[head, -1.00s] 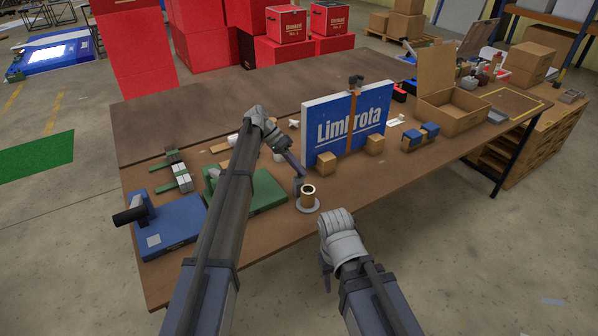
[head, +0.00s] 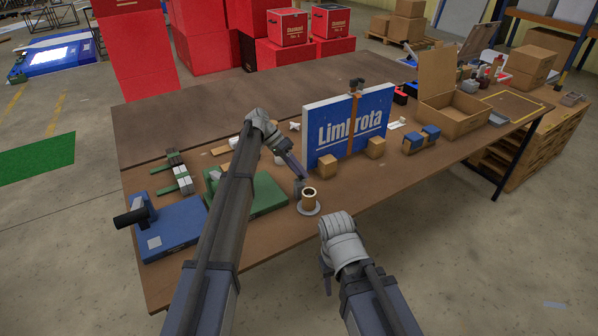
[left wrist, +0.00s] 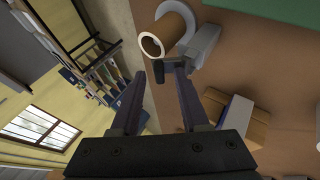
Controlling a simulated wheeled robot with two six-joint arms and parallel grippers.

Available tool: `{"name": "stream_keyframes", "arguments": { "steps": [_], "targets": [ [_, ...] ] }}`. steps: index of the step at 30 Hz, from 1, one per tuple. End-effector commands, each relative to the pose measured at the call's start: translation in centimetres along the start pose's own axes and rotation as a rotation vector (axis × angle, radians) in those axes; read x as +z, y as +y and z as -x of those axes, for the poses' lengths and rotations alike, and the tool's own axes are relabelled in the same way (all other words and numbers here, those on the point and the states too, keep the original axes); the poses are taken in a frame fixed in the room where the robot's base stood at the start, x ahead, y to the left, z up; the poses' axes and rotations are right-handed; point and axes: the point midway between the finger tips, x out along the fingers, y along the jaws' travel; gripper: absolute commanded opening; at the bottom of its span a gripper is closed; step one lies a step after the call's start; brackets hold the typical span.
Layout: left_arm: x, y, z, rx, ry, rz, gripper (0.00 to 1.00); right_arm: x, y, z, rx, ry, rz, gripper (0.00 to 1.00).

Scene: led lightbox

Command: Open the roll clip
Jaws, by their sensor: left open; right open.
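A tan roll (head: 309,198) stands upright on a pale round base near the table's front edge. It also shows in the left wrist view (left wrist: 165,32), close beyond my fingers. Beside it there is a grey clip (left wrist: 203,44) with a small dark lever (left wrist: 174,66). My left gripper (left wrist: 161,76) is open, with its two fingers apart and the dark lever by the fingertips; I cannot tell whether they touch. In the head view my left gripper (head: 299,172) is just behind the roll and partly hides the clip. My right gripper (head: 326,276) is open, in front of the table edge, away from the roll.
A blue and white Limbrota sign (head: 335,128) stands behind, with small cardboard blocks (head: 327,166) before it. A green board (head: 262,195) and a blue case (head: 178,228) lie to the left. An open cardboard box (head: 452,118) is at the right. The front table edge is clear.

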Motion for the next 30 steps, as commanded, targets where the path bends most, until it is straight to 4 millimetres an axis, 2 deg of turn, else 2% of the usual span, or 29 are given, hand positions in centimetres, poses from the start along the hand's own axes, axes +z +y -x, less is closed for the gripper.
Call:
{"name": "stream_keyframes", "arguments": {
  "steps": [5, 18, 30],
  "targets": [
    [-0.1, 0.1, 1.3, 0.0, 0.0, 0.0, 0.45, 0.1, 0.1, 1.1, 0.0, 0.0, 0.0, 0.5],
    [-0.1, 0.1, 7.5, -0.001, 0.001, 0.001, 0.45, 0.3, 0.5, 5.7, 0.0, 0.0, 0.001, 0.5],
    [0.2, 0.2, 7.5, -0.002, -0.004, 0.003, 0.45, 0.3, 0.6, 5.7, 0.0, 0.0, 0.001, 0.5]
  ]
}}
